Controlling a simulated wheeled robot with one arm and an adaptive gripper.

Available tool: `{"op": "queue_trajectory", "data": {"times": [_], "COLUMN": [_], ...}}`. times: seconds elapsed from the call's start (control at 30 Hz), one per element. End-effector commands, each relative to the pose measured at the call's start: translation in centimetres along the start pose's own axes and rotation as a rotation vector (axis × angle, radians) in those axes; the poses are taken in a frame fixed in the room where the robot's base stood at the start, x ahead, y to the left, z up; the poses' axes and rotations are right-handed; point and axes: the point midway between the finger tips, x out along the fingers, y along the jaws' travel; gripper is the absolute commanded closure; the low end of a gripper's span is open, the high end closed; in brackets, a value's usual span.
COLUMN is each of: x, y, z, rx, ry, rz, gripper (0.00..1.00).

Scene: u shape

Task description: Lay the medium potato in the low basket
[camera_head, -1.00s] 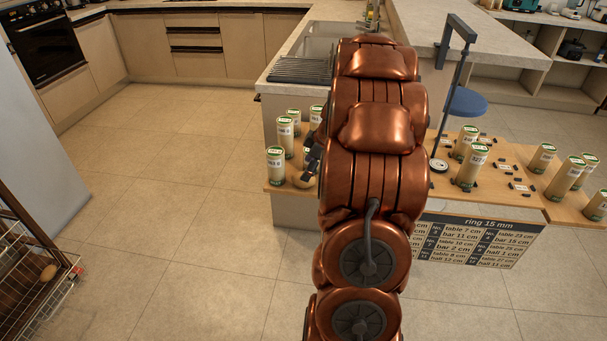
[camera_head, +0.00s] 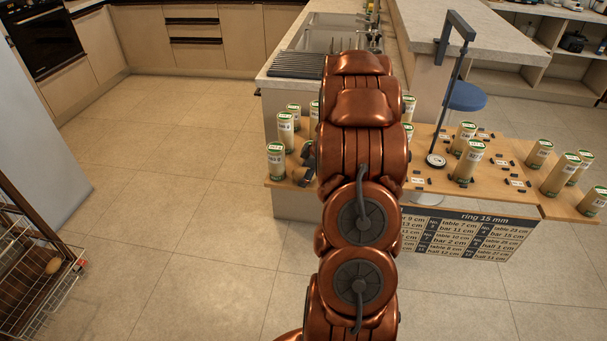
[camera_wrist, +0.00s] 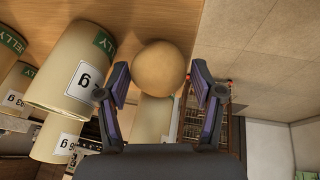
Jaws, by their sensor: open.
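A round tan potato (camera_wrist: 160,68) lies at the wooden surface in the wrist view, between the two fingers of my gripper (camera_wrist: 161,84). The fingers are open, one on each side of it; I cannot tell whether either touches it. In the head view my gripper (camera_head: 306,163) is at the left end of the low wooden table, partly hidden by my arm.
Several labelled cans stand close to my gripper on the table (camera_head: 276,185), and one (camera_wrist: 72,72) is just left of the potato in the wrist view. More cans (camera_head: 467,162) and a tall dark stand (camera_head: 448,110) are to the right. The tiled floor at left is clear.

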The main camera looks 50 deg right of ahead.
Motion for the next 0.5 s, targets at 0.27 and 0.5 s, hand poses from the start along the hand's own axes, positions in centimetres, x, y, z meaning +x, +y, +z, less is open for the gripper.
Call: {"op": "queue_trajectory", "data": {"times": [0.27, 0.5], "x": [0.2, 0.19], "y": [-0.01, -0.02], "z": [-0.02, -0.03], "rx": [-0.001, -0.001], "ry": [0.0, 0.0], "rz": [0.0, 0.0], "gripper": [0.33, 0.57]}}
